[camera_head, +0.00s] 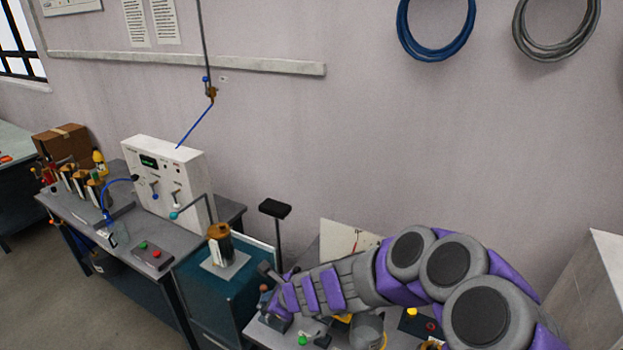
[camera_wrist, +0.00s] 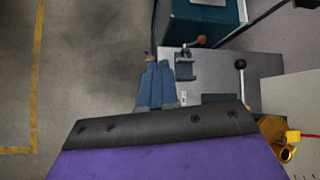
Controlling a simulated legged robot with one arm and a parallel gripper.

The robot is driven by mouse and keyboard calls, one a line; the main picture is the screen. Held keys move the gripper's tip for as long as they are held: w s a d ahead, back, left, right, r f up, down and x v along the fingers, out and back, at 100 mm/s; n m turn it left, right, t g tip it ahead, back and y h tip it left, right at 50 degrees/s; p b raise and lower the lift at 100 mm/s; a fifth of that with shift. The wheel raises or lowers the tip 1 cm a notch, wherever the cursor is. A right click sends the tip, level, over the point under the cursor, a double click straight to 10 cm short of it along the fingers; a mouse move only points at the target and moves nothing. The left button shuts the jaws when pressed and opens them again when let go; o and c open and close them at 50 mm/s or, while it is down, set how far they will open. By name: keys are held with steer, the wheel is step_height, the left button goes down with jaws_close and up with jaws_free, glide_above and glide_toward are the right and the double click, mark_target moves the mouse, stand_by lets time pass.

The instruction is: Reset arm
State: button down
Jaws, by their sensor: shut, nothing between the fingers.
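My arm (camera_head: 325,287), grey and purple, reaches in from the right of the head view and points left over a bench with several small parts. My gripper (camera_wrist: 153,62) shows in the wrist view with its fingers together and nothing between them. It is above the bench's edge, beside the open floor. A lever with a brown knob (camera_wrist: 201,40) stands just right of the fingertips, apart from them as far as I can tell. In the head view the fingertips are small and hard to make out against the bench.
A second lever with a black knob (camera_wrist: 240,64) stands farther right on the bench. A teal cabinet (camera_head: 222,290) carries a copper-topped cylinder (camera_head: 220,241). A white panel box (camera_head: 165,180) stands on the left bench. The floor (camera_wrist: 85,70) left of my gripper is clear.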

steer(key=s+a+r+n+g+y+b, duration=0.1)
steer(key=s+r+n+g+b, duration=0.1)
steer(key=s+r+n, duration=0.8)
steer(key=s+d+f+n+g+h+b, duration=0.1)
steer(key=s+d+n+h, duration=0.3)
steer(key=s+d, duration=0.8)
steer(key=s+d+f+n+g+h+b, duration=0.2)
steer(key=s+d+n+g+h, duration=0.2)
steer(key=s+d+n, duration=0.3)
steer(key=s+d, duration=0.5)
steer(key=s, duration=0.2)
steer(key=shift+f, duration=0.25)
steer(key=shift+d, duration=0.4)
